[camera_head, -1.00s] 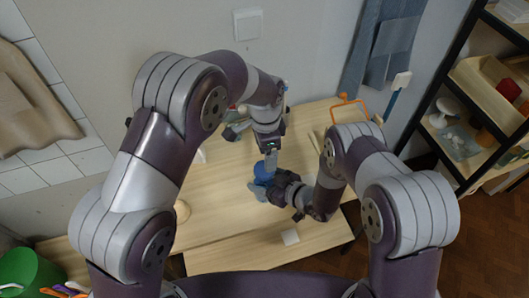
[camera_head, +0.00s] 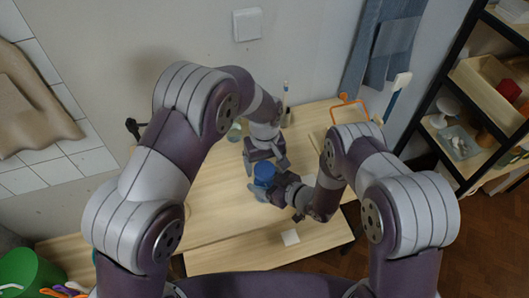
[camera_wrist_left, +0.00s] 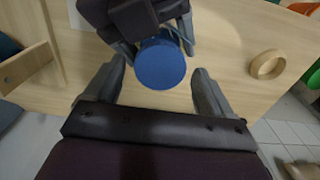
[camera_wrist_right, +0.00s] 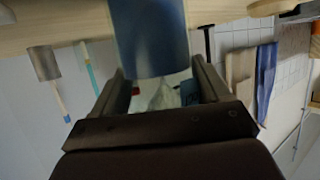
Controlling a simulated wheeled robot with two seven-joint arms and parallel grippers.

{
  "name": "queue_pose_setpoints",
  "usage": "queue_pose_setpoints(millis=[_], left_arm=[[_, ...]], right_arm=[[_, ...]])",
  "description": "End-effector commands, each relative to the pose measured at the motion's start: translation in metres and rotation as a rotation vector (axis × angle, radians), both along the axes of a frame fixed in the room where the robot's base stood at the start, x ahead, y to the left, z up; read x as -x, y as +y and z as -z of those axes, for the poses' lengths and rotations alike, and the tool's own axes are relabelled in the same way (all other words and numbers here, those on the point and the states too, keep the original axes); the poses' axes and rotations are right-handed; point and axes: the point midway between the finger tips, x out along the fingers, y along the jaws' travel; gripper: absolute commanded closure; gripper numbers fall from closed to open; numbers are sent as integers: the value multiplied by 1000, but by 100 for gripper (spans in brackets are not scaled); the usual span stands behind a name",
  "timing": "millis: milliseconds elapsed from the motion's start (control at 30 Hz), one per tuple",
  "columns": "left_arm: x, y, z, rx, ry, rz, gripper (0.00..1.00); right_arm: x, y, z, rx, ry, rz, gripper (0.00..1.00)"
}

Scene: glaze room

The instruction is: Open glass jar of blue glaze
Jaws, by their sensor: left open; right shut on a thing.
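The glass jar of blue glaze has a round blue lid (camera_head: 264,170), which also shows in the left wrist view (camera_wrist_left: 160,66). My right gripper (camera_head: 277,188) is shut on the jar from the right. In the right wrist view the blue jar (camera_wrist_right: 150,38) fills the top middle, between the fingers. My left gripper (camera_head: 266,162) is open beside the lid. In the left wrist view its two fingers (camera_wrist_left: 158,84) are spread on either side of the lid, with gaps, so they do not appear to touch it. The jar's lower part is hidden by my right gripper.
An orange frame (camera_head: 350,110) stands at the back right. A shelf (camera_head: 470,125) stands right, a green bin (camera_head: 28,268) lower left.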

Motion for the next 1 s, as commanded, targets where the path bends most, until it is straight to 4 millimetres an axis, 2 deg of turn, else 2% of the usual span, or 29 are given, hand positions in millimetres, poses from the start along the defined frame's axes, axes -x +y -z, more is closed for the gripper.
queue_pose_setpoints(millis=[133, 333, 367, 400, 533, 700, 900, 1000], left_arm=[[0, 0, 9, 0, 0, 1, 17], [0, 0, 10, 1, -1, 1, 17], [0, 0, 10, 1, -1, 1, 20], [0, 0, 10, 1, -1, 1, 33], [0, 0, 10, 1, -1, 2, 74], [0, 0, 9, 1, -1, -4, 75], [0, 0, 9, 0, -1, -252, 75], [0, 0, 9, 0, -1, -247, 75]], right_arm=[[-1, 0, -1, -1, -3, 1, 100], [-1, 0, -1, -1, -3, 1, 100], [-1, 0, -1, -1, -3, 1, 100], [-1, 0, -1, -1, -3, 1, 100], [-1, 0, -1, -1, -3, 1, 100], [-1, 0, -1, -1, -3, 1, 100], [-1, 0, -1, -1, -3, 1, 100], [-1, 0, -1, -1, -3, 1, 100]])
